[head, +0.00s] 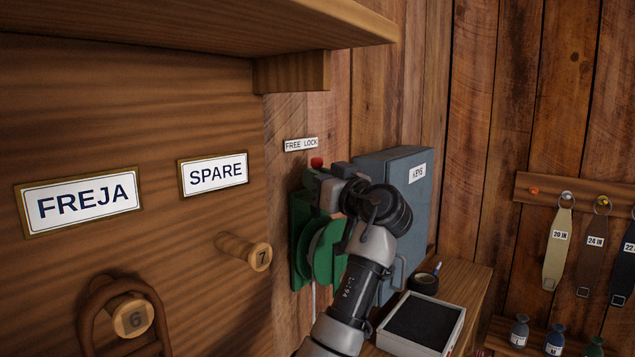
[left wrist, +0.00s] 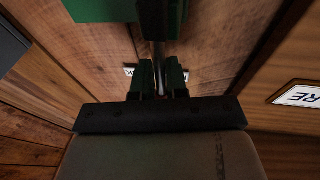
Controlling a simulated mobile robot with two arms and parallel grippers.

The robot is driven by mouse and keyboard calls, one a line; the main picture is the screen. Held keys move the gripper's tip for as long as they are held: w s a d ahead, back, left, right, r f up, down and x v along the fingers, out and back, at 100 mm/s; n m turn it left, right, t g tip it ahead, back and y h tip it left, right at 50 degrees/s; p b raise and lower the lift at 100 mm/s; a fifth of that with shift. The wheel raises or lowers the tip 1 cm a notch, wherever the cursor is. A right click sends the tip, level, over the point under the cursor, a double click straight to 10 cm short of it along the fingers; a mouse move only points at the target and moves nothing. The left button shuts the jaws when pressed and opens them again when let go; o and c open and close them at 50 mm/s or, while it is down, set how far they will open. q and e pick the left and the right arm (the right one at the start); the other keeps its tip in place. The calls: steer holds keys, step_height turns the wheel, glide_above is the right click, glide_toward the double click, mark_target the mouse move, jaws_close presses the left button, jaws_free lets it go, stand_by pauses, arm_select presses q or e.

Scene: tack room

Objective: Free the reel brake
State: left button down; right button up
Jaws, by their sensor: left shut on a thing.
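The green reel (head: 322,254) is mounted on the plank wall, partly hidden behind my left arm. A red knob (head: 317,162), seemingly the tip of the brake lever, stands above it, below the LOCK end of the FREE LOCK label (head: 301,145). My left gripper (head: 322,182) is at the lever, just below the knob, and is shut on it. In the left wrist view, a thin metal rod (left wrist: 158,52) runs between the two fingers (left wrist: 159,80), with green reel parts (left wrist: 110,10) at the top. The fingers partly cover the label there. My right gripper is not in view.
A blue-grey KEYS box (head: 405,205) stands close right of my left arm. Below are a tray (head: 449,340) and a tape roll (head: 423,283) on a wooden top. A wooden peg numbered 7 (head: 245,252) juts out left of the reel. A shelf (head: 200,20) overhangs the upper left.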

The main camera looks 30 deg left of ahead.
arm_select(q)
steer(key=shift+s+r, duration=0.1)
steer(key=shift+r, duration=0.35)
steer(key=c, duration=1.2)
jaws_free()
steer(key=shift+s, duration=0.1)
steer(key=shift+s+d, duration=0.1)
steer(key=shift+f, duration=0.1)
steer(key=shift+d+f, duration=0.15)
steer(key=b+v, duration=0.3)
steer(key=v, duration=0.7)
steer(key=shift+s+d, duration=0.15)
steer(key=shift+d, duration=0.1)
